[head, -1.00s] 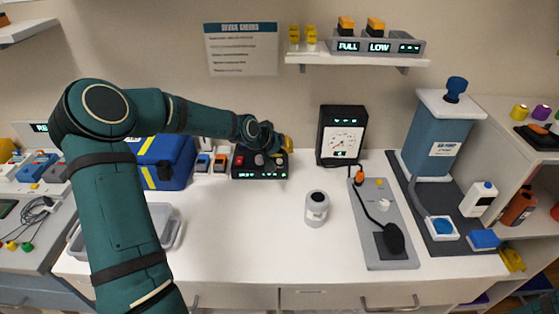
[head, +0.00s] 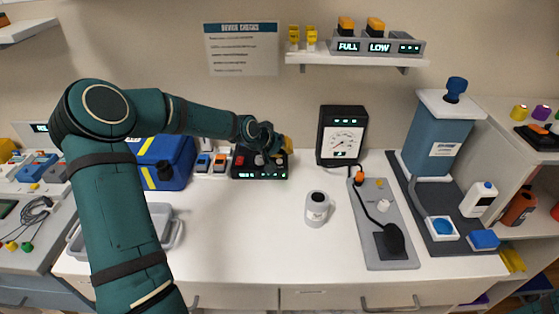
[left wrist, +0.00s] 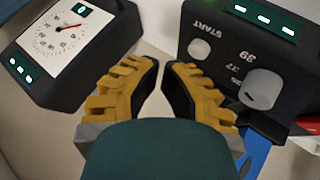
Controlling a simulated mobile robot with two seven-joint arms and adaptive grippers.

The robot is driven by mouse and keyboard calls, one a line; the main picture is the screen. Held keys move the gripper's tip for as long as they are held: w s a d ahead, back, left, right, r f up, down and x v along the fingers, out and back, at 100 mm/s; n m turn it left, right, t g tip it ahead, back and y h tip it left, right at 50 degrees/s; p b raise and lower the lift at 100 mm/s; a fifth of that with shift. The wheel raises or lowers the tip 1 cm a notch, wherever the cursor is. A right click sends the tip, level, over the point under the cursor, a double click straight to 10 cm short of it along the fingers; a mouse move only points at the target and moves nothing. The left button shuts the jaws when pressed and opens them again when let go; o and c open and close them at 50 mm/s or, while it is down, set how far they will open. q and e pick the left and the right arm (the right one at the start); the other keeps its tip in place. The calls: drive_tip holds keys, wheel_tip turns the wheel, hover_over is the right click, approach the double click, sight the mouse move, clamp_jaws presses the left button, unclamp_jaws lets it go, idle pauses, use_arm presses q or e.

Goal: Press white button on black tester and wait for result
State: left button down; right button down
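The black tester (head: 260,173) stands at the back of the white bench, with a red button and green lit marks on its front. In the left wrist view the black box (left wrist: 225,70) shows a small round white button (left wrist: 199,49) by the word START, a larger pale round part (left wrist: 262,90) and a screen with green dashes (left wrist: 263,18). My left gripper (head: 286,146) is at the tester's right end. In the left wrist view its yellow fingers (left wrist: 161,66) nearly meet at the tips, with nothing between them. I cannot tell contact with the button. My right gripper is not in view.
A dial gauge (head: 342,135) stands right of the tester. A white cylinder (head: 317,208) and a grey board (head: 383,250) are in front. The bench front centre is clear.

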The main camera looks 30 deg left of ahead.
sight(283, 163)
use_arm(q)
drive_tip(key=shift+f, duration=0.4)
drive_tip(key=shift+f+b, duration=0.4)
drive_tip(key=shift+f, duration=0.1)
idle(0.6)
drive_tip(key=shift+r, duration=0.1)
drive_tip(key=shift+r+p, duration=0.75)
drive_tip(key=shift+r, duration=0.1)
drive_tip(key=shift+r+p, duration=1.9)
drive_tip(key=shift+r, duration=0.6)
drive_tip(key=shift+r, duration=0.1)
